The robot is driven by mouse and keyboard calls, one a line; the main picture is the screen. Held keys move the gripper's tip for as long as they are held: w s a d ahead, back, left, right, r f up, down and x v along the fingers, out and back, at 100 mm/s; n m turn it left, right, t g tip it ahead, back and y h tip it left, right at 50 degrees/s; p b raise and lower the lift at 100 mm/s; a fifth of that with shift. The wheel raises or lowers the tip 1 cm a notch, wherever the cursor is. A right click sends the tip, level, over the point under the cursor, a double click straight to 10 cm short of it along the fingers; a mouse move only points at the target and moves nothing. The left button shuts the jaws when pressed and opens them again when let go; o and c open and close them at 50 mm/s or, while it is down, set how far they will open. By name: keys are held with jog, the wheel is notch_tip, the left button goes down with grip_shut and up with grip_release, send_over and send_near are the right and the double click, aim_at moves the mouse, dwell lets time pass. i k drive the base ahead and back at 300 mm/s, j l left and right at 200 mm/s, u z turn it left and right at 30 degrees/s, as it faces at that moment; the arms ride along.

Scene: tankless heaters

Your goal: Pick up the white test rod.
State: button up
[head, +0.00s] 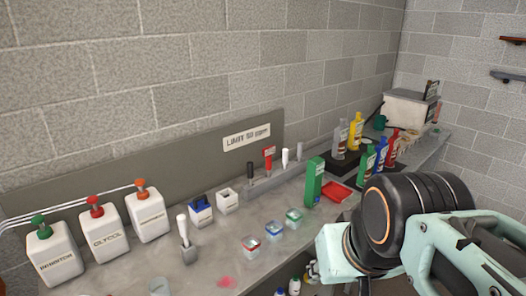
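A white upright rod (285,158) stands in a grey rack at the back of the bench, between a red-topped piece and a grey rod. A second white-handled piece (182,229) stands upright in a small grey holder further left and nearer. I cannot tell from this view which of the two is the test rod. Part of my arm fills the lower right, in front of the bench and apart from both. No gripper fingertips show.
White jugs (107,237) line the left. Small open containers (249,246) stand mid-bench. A green box (313,182) and red tray (337,191) are right of the rack. Several bottles (355,132) stand at the back right. A pink patch (227,282) marks the front.

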aim_at(285, 157)
jog(key=i+l+u, duration=0.1)
jog(key=i+l, duration=0.15)
jog(key=i+l+u, duration=0.15)
jog(key=i+l, duration=0.15)
jog(key=i+l+u, duration=0.1)
jog(key=l, duration=0.35)
jog(key=i+l+u, duration=0.1)
jog(key=i+l, duration=0.25)
jog(key=i+l+u, duration=0.15)
jog(key=l, duration=0.25)
jog(key=i+l+u, duration=0.1)
jog(key=i+l, duration=0.15)
jog(key=l, duration=0.2)
jog(key=l+u, duration=0.2)
jog(key=l, duration=0.9)
jog(key=i+j, duration=0.25)
jog(key=j, duration=0.2)
